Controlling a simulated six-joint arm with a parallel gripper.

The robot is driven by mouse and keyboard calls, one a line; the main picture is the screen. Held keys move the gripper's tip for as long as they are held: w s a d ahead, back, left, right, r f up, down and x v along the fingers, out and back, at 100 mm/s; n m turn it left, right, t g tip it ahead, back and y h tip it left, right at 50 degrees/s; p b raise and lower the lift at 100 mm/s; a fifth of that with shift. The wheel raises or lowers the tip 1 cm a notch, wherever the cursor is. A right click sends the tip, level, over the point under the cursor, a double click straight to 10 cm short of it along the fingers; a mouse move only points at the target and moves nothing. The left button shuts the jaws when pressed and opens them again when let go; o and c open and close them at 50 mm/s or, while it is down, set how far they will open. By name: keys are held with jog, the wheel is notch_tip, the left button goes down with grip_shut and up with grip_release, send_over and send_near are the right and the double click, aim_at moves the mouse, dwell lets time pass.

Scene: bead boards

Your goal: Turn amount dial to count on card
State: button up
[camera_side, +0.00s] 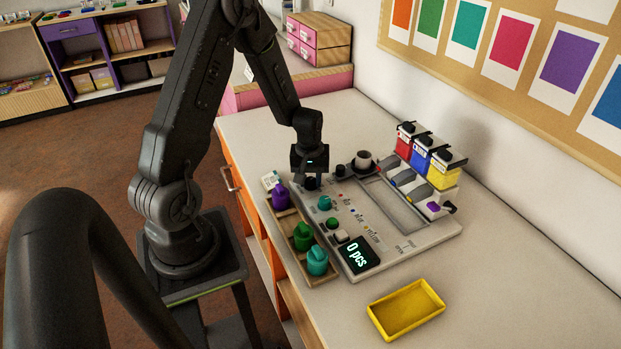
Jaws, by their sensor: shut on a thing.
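My gripper (311,177) points down at the back left of the grey dispenser board (428,238). It is shut on a dark dial (312,184), whose top and pointer are mostly hidden by the fingers. I cannot read the dial's setting. The board's display (358,255) reads "0 pcs". A small white card (270,180) stands at the board's left, behind a purple container; its print is too small to read. A teal knob (324,202) and a green button (332,223) sit in front of the gripper.
A wooden tray (291,251) holds purple, green and teal containers on the left. Red, blue and yellow bead hoppers (421,158) rise on the right. A dark cup (363,158) stands at the back. A yellow tray (405,310) lies in front, with clear table to its right.

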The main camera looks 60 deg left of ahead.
aim_at(310, 180)
jog(key=n, duration=0.4)
jog(key=shift+n, duration=2.2)
jog(key=o, duration=0.9)
notch_tip(310, 180, up, 14)
jog(key=shift+s+d+f, duration=0.1)
